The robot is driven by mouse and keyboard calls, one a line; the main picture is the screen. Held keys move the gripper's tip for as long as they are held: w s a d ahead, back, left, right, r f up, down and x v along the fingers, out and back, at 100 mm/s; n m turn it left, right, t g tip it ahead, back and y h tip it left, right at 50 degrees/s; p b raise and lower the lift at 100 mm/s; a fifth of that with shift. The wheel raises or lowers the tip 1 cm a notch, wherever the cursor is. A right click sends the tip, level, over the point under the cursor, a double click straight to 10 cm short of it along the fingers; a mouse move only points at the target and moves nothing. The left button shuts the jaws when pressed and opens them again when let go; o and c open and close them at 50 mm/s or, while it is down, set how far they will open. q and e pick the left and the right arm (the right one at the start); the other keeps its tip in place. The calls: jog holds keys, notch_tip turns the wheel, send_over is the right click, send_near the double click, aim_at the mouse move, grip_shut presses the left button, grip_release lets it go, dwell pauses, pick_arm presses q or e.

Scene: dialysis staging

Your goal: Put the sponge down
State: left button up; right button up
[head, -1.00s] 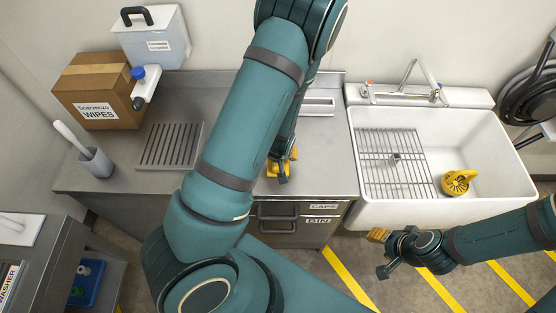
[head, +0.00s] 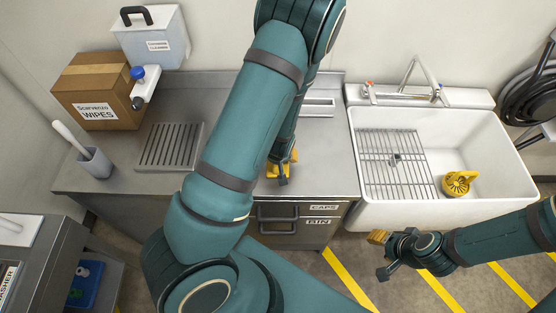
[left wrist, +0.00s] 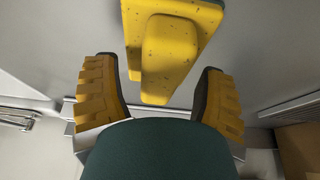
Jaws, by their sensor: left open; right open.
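The yellow speckled sponge (left wrist: 172,50) shows in the left wrist view, between and just past the tips of my left gripper. My left gripper (left wrist: 157,82) is open, with a yellow ridged finger on each side of the sponge and a gap on both sides. In the head view my left gripper (head: 281,168) is low over the front of the steel counter (head: 325,150), mostly hidden by my own arm; the sponge cannot be told apart from the yellow fingers there. My right gripper (head: 382,252) is open and empty over the floor in front of the sink.
A white sink (head: 484,132) with a wire rack (head: 393,160) and a yellow round object (head: 458,183) stands right of the counter. A drain grate (head: 171,145), wipes box (head: 97,98), lidded container (head: 152,42) and brush holder (head: 96,161) are at left. Drawers (head: 292,219) sit below.

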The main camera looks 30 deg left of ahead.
pick_arm(q)
jog(key=c, duration=1)
jog(key=shift+c, duration=0.7)
jog(key=shift+r, duration=0.1)
jog(key=shift+r+p, duration=0.2)
jog(key=shift+p, duration=0.1)
notch_tip(320, 180, up, 10)
jog(key=shift+f+p, duration=0.1)
jog(key=shift+p, duration=1)
